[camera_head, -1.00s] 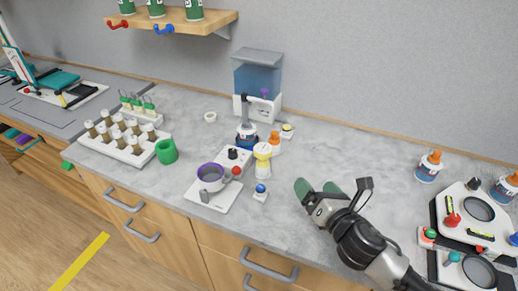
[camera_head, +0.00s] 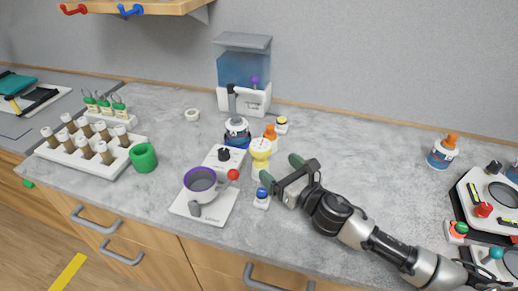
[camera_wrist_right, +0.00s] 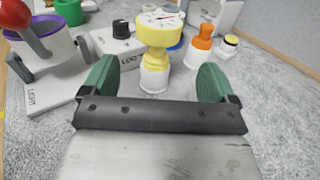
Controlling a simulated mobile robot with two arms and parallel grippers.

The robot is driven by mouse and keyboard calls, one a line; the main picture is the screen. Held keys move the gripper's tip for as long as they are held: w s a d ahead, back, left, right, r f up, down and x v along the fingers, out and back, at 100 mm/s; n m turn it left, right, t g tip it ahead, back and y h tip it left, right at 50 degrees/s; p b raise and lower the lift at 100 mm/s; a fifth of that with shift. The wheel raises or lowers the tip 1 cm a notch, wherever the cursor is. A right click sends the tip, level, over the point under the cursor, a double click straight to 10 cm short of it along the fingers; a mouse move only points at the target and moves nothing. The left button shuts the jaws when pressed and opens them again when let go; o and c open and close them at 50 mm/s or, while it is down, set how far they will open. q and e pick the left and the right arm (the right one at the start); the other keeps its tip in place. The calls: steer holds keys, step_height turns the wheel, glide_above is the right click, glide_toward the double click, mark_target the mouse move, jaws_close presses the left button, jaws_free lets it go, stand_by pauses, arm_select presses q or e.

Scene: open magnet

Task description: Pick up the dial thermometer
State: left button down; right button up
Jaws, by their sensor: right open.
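The dial thermometer (camera_head: 260,148) is yellow with a pale round dial face and stands upright on a white base on the grey counter. In the right wrist view the dial thermometer (camera_wrist_right: 160,32) is straight ahead, its white lower part just beyond and between the green fingertips. My right gripper (camera_head: 281,171) is open and empty, to the right of the thermometer and apart from it; its fingers also show in the wrist view (camera_wrist_right: 157,78). My left gripper is not in view.
An orange-capped bottle (camera_wrist_right: 200,44) stands close behind the thermometer. A blue-knobbed piece (camera_head: 262,198) is by the gripper's near finger. A grey pot with purple rim (camera_head: 201,185) on a white device stands left. The counter behind the right arm (camera_head: 365,155) is clear.

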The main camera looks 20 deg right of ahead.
mark_target(267, 157)
steer(key=x, duration=0.2)
steer(key=shift+w+a+r, duration=0.1)
steer(key=shift+w, duration=0.15)
steer(key=p+x, duration=0.1)
steer(key=x, duration=0.1)
steer(key=p+x, duration=0.1)
steer(key=x, duration=0.1)
steer(key=shift+w+a+r, duration=0.1)
steer(key=shift+a+r, duration=0.05)
steer(key=shift+r, duration=0.1)
steer(key=shift+w+a, duration=0.15)
steer(key=shift+w, duration=0.2)
steer(key=shift+c, duration=0.4)
steer(key=c, duration=1)
